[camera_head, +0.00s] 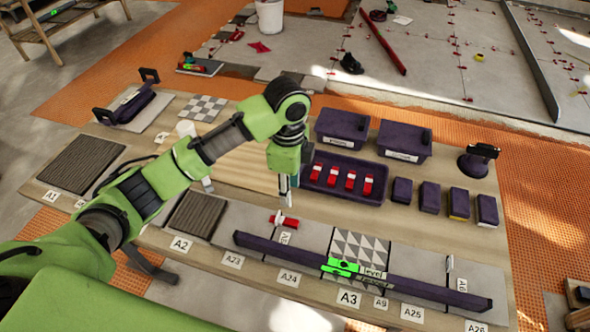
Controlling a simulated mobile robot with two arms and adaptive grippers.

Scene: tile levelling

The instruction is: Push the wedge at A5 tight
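The red wedge (288,221) lies at the label A5 (285,239), on the grey tiles behind the long dark level bar. A small white clip part shows beside it. My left gripper (285,203) points down just above and behind the wedge. Its fingers look close together, but I cannot tell whether they are shut or touch the clip or wedge. My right gripper is not in view.
The dark level bar (420,289) with a green level (342,267) lies across the front tiles. A white clip (449,265) stands near A6. Behind are a purple tray (322,184) with several red wedges, two dark bins (342,128) and several dark blocks (430,197).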

